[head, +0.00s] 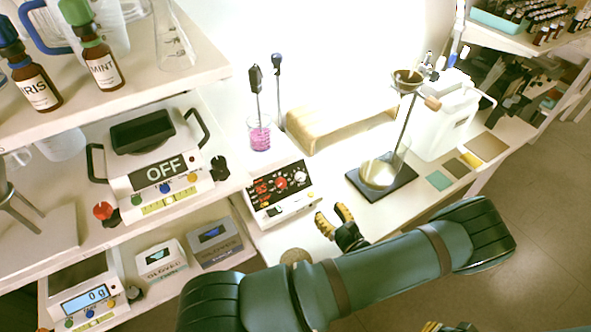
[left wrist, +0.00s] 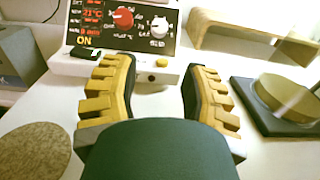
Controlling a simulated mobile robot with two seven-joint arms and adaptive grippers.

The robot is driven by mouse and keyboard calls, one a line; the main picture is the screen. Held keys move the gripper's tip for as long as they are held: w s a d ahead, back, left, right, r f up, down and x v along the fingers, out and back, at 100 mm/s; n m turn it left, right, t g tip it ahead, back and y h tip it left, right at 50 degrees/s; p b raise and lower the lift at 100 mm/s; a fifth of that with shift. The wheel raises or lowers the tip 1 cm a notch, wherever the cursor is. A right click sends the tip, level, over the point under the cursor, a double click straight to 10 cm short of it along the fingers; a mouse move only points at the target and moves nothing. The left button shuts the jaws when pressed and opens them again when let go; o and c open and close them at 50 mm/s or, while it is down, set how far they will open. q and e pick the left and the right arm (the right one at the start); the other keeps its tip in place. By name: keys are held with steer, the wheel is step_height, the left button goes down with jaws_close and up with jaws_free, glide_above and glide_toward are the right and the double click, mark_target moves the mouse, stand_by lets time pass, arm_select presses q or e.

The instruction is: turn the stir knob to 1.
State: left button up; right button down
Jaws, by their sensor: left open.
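The stirrer unit (head: 281,193) is a white box with a black sloped panel on the bench; it also shows in the left wrist view (left wrist: 100,66). Its panel has red readouts, a red knob (left wrist: 122,19) and, right of it, a white knob (left wrist: 160,26) with small marks around it. I cannot read which number the white knob points to. "ON" shows lit at the panel's lower left. My left gripper (head: 332,217) is open and empty, in front of the unit and apart from the knobs; its fingers (left wrist: 158,80) point at the panel. My right gripper (head: 449,327) barely shows at the bottom edge.
A wooden stand (head: 340,122) is behind the unit. A black-based stand with a funnel (head: 381,178) is to the right. A beaker of pink liquid (head: 259,138) is behind. A round cork mat (left wrist: 32,152) lies left of my left gripper. Shelves (head: 130,225) stand left.

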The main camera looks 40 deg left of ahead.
mark_target(302, 178)
arm_select(q)
steer(key=x, duration=1.4)
steer(key=shift+w+a+b, duration=0.1)
steer(key=shift+a+b, duration=0.15)
steer(key=shift+b, duration=0.05)
jaws_close()
